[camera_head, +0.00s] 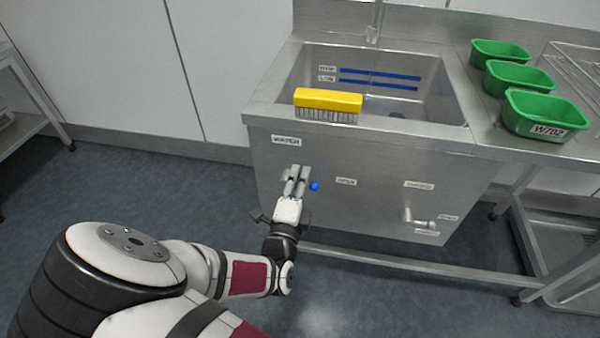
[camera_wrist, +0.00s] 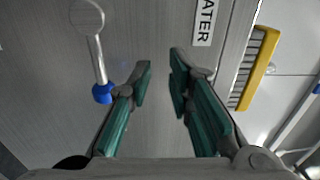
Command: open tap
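The tap lever shows in the wrist view as a grey round hub and bar (camera_wrist: 98,55) with a blue knob (camera_wrist: 102,93). In the head view, the blue knob (camera_head: 314,186) is just right of my gripper (camera_head: 296,178), which hides most of the lever. A label that seems to read OPEN (camera_head: 346,182) is to the right of the knob. In the wrist view, my gripper (camera_wrist: 160,70) is open, with nothing between its green-padded fingers. The lever is outside the gap, close to the left finger; whether they touch, I cannot tell.
A WATER label (camera_head: 286,141) is on the steel sink front (camera_head: 330,158) above my gripper. A yellow brush (camera_head: 328,100) lies on the sink rim. A second lever (camera_head: 418,221) is lower right. Green bins (camera_head: 520,80) stand on the counter. Open floor is left.

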